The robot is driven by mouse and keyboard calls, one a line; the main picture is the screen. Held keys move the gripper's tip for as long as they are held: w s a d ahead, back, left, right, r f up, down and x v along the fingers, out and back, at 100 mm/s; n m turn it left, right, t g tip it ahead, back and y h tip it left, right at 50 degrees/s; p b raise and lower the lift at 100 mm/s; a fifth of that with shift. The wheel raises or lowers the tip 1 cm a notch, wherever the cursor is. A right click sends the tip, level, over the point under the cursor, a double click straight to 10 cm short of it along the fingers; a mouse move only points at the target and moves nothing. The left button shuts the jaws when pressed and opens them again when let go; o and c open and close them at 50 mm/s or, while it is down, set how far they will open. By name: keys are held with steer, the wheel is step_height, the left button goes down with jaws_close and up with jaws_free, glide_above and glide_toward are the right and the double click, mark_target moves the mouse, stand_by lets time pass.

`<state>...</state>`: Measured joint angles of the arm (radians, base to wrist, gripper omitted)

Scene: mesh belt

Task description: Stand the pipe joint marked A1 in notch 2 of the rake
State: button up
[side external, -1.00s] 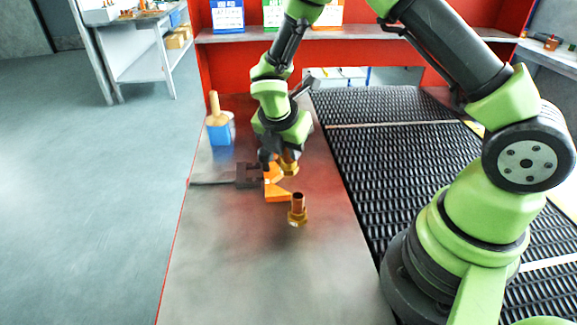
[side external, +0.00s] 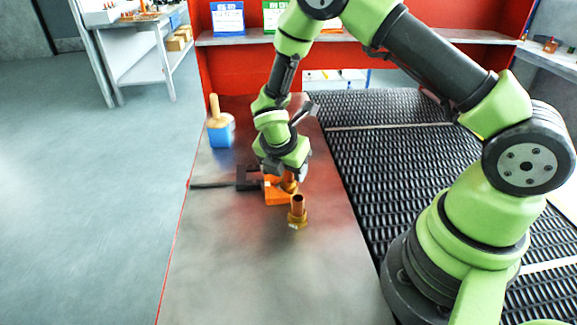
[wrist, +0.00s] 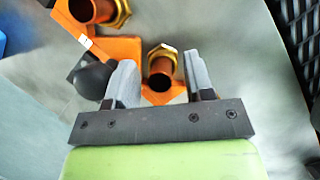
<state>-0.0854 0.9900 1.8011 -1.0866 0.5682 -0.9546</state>
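The orange rake (side external: 277,198) lies on the metal table, and parts of it show in the wrist view (wrist: 122,47). A copper pipe joint with a brass nut (side external: 289,184) stands at the rake under my gripper (side external: 284,174). In the wrist view this joint (wrist: 160,72) is between the two grey fingers of my gripper (wrist: 160,78), with narrow gaps beside it, so the fingers look open. A second pipe joint (side external: 297,209) stands upright in front of the rake, and shows at top left in the wrist view (wrist: 95,9). The A1 mark and notch numbers are not readable.
A dark block (side external: 248,178) with a flat bar (side external: 210,184) is left of the rake. A blue container with a wooden-looking handle (side external: 221,130) stands farther back. The black mesh belt (side external: 385,150) runs along the right. The front table area is clear.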

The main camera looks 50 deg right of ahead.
steer(key=w+v, duration=0.1)
steer(key=v, duration=1.1)
steer(key=s+a+r+m+t+y, duration=0.1)
steer(key=s+r+m+t+y, duration=0.5)
steer(key=s+r+m, duration=1)
steer(key=s+m, duration=0.3)
steer(key=m, duration=0.5)
steer(key=shift+a+r+y, duration=0.25)
steer(key=shift+y, duration=0.05)
